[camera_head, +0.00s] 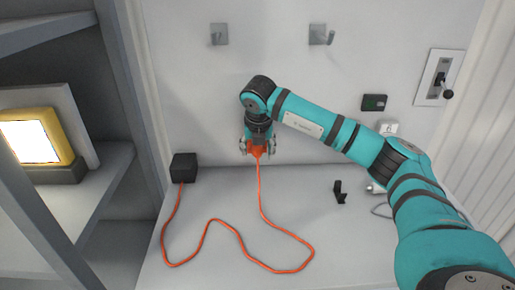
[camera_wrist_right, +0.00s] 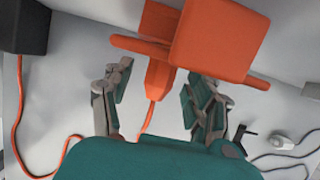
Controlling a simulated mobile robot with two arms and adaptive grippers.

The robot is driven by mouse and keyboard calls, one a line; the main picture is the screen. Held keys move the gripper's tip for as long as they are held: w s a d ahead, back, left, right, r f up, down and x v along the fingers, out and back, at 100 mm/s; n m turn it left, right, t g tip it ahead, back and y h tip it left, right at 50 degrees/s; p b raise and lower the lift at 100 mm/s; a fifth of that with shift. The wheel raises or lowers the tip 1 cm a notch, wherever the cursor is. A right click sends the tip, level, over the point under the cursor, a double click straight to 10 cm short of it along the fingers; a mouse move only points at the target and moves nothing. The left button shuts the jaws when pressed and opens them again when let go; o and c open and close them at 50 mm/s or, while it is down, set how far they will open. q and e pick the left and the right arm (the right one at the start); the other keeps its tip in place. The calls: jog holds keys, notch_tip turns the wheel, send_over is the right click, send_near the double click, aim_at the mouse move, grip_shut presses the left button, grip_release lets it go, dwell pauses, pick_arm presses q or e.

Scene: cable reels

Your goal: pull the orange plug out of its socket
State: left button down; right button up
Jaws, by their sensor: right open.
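The orange plug (camera_head: 257,152) is at the back wall above the counter, partly hidden behind my right gripper (camera_head: 256,147). In the right wrist view the plug shows as a square orange block (camera_wrist_right: 220,40) with a crossbar and a tapered neck (camera_wrist_right: 158,85). My right gripper, also in that view (camera_wrist_right: 160,98), is open, with one finger on each side of the neck. Gaps show between the fingers and the neck. I cannot make out the socket. My left gripper is not in view.
An orange cable (camera_head: 240,235) runs from the plug in loops over the white counter (camera_head: 330,255) to a black box (camera_head: 183,167). Shelves stand at the left. Two wall hooks (camera_head: 219,35) (camera_head: 320,35) and a lever switch (camera_head: 440,78) are on the wall. A black holder (camera_head: 340,192) sits at the right.

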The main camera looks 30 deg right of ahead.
grip_shut()
dwell(0.7)
